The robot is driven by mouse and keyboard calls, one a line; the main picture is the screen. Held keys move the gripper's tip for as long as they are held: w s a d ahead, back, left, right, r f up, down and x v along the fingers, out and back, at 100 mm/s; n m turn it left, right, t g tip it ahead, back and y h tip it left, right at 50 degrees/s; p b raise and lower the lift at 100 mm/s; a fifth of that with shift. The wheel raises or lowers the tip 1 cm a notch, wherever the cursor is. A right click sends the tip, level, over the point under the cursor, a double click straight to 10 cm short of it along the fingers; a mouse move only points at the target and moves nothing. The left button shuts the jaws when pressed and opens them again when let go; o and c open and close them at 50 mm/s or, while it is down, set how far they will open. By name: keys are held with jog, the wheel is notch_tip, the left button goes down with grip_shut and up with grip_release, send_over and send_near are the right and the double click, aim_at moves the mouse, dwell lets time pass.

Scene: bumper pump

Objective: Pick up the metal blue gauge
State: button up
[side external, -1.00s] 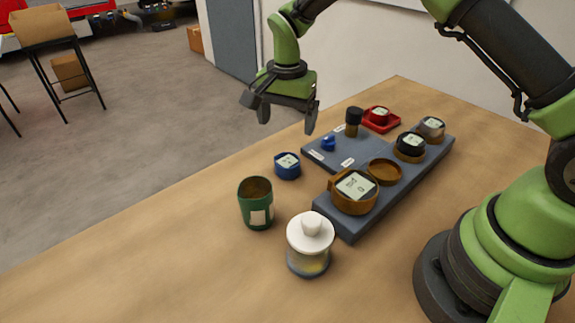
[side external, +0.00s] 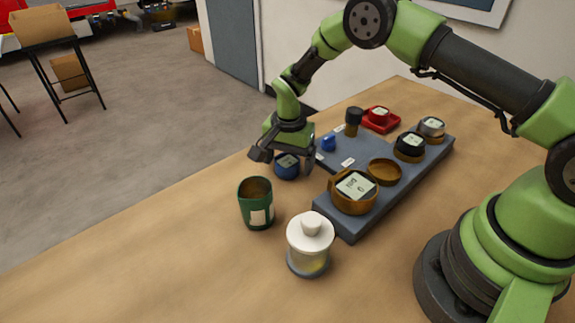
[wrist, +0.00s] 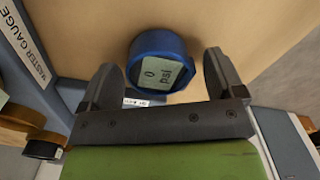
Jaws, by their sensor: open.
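The blue gauge (side external: 287,168) stands on the wooden table just left of the grey board. In the wrist view the blue gauge (wrist: 158,62) has a pale face reading "0 psi". My gripper (side external: 283,165) is open and low over it, one finger at each side in the side view. In the wrist view my gripper (wrist: 165,75) has its two fingers apart, with the gauge between and slightly beyond the tips. I cannot tell whether a finger touches it.
The grey board (side external: 335,222) carries a large brass gauge (side external: 353,192), an empty brass ring (side external: 385,171), a black gauge (side external: 410,146) and a small blue knob (side external: 328,143). A green cup (side external: 256,204) and a white-lidded jar (side external: 310,245) stand in front. The left table is clear.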

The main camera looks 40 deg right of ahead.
jog(key=shift+c, duration=0.2)
jog(key=c, duration=1.1)
jog(key=shift+o, duration=0.2)
jog(key=shift+r, duration=0.1)
